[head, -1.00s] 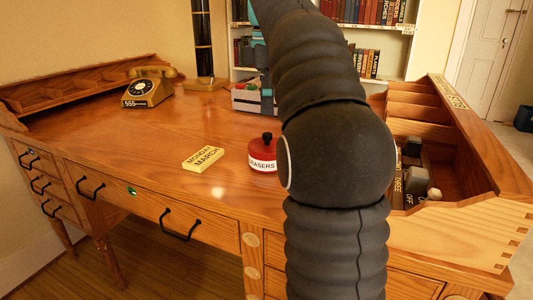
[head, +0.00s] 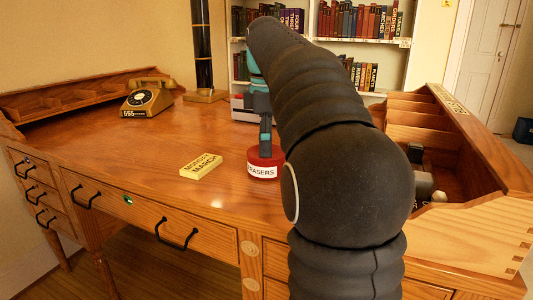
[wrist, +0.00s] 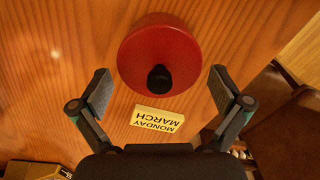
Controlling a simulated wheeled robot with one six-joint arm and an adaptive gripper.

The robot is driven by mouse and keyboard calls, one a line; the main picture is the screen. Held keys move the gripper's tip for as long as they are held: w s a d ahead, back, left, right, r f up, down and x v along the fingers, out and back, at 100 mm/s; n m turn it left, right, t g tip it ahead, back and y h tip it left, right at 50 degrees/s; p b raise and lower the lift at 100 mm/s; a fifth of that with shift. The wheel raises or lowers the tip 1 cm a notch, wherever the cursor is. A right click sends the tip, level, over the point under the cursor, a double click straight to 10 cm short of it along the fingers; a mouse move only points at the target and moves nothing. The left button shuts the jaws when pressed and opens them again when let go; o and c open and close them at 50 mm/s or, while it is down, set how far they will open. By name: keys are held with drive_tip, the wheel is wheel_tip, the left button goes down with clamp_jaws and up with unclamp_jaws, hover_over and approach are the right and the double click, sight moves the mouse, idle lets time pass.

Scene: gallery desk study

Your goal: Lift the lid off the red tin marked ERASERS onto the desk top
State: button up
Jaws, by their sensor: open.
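The red tin (head: 264,166) with a white ERASERS label stands on the desk top. In the wrist view I look down on its red lid (wrist: 155,48), which has a black knob (wrist: 159,78). My gripper (wrist: 160,88) is open, its fingers apart on either side of the knob's line, with nothing between them that I can see held. In the head view my gripper (head: 266,142) is just above the tin and hides the knob. My arm covers part of the tin's right side.
A yellow MONDAY MARCH block (head: 201,166) lies on the desk top (head: 150,145) left of the tin. A telephone (head: 148,98) stands at the back left. A raised compartment rack (head: 425,125) borders the right. Desk between block and telephone is clear.

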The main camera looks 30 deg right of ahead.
drive_tip(key=c, duration=1.8)
drive_tip(key=shift+f, duration=0.1)
drive_tip(key=shift+c, duration=0.2)
